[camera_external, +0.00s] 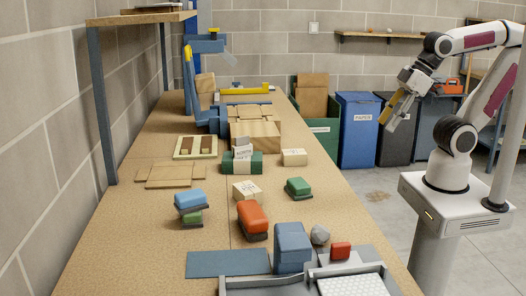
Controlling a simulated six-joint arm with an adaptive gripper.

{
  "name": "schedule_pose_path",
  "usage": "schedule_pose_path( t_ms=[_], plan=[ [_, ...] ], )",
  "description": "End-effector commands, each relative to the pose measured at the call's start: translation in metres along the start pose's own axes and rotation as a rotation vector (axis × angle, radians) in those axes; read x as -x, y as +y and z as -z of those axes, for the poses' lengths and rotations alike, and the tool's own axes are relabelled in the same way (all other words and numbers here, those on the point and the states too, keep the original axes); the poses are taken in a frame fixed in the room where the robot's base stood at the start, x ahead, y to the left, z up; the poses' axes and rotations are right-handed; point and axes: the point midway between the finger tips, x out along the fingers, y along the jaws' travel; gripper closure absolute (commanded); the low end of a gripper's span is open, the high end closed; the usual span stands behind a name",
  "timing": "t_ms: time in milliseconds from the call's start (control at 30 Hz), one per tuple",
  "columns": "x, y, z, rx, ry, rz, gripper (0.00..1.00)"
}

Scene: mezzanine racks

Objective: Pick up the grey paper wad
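The grey paper wad (320,235) is a small crumpled lump on the wooden workbench (130,235), near its right edge. It lies just right of a blue block-shaped object (292,247) and behind a small red block (340,251). My gripper (390,111) is raised at the upper right, off the right side of the bench and far from the wad. A yellow-orange part shows at its fingers. The fingers are too small to tell whether they are open or shut.
Red (252,218), green (298,187) and blue (190,199) blocks and small boxes stand left of and behind the wad. A grey tray (245,284) lies in front. A green bin (325,146), a blue bin labelled PAPER (357,142) and dark bins stand behind, on the floor.

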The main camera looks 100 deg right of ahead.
Motion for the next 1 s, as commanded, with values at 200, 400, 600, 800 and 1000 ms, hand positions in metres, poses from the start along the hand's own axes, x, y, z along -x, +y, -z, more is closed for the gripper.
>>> schedule_pose_path(
  t_ms=[200,400,600,800,1000],
  plan=[
    [-0.022,0.017,0.039,0.019,0.061,-0.064,0.60],
    [-0.046,0.028,0.080,0.058,0.136,-0.107,0.60],
    [-0.071,0.029,0.118,0.110,0.210,-0.118,0.60],
    [-0.099,0.021,0.150,0.168,0.277,-0.096,0.60],
    [-0.127,0.003,0.176,0.230,0.338,-0.041,0.60]
  ],
)
